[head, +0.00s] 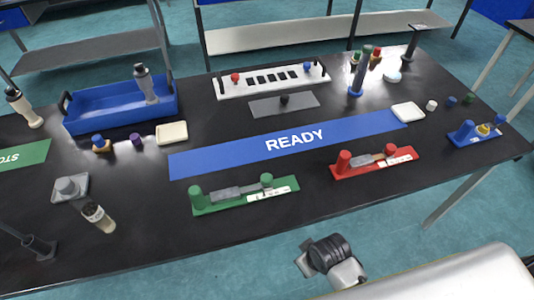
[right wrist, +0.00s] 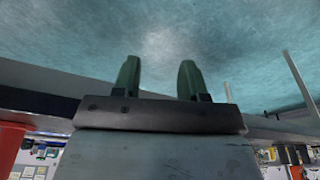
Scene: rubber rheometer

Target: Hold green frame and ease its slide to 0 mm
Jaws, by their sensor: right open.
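The green frame (head: 228,204) lies on the black table near its front edge. It has a tall green post at its left end and a shorter green knob (head: 267,180) toward the right. A grey slide bar (head: 232,191) runs between them, beside a white scale (head: 272,192). The scale marks are too small to read. My right gripper (right wrist: 159,80) shows in the right wrist view with its two green fingers apart and nothing between them. In the head view a dark joint of my arm is below the table's front edge, apart from the frame. My left gripper is not in view.
A similar red frame (head: 372,170) lies to the right of the green one. A blue READY strip (head: 225,157) runs behind both. A small bottle (head: 99,217) and a grey block (head: 71,188) stand to the left. The table around the green frame is clear.

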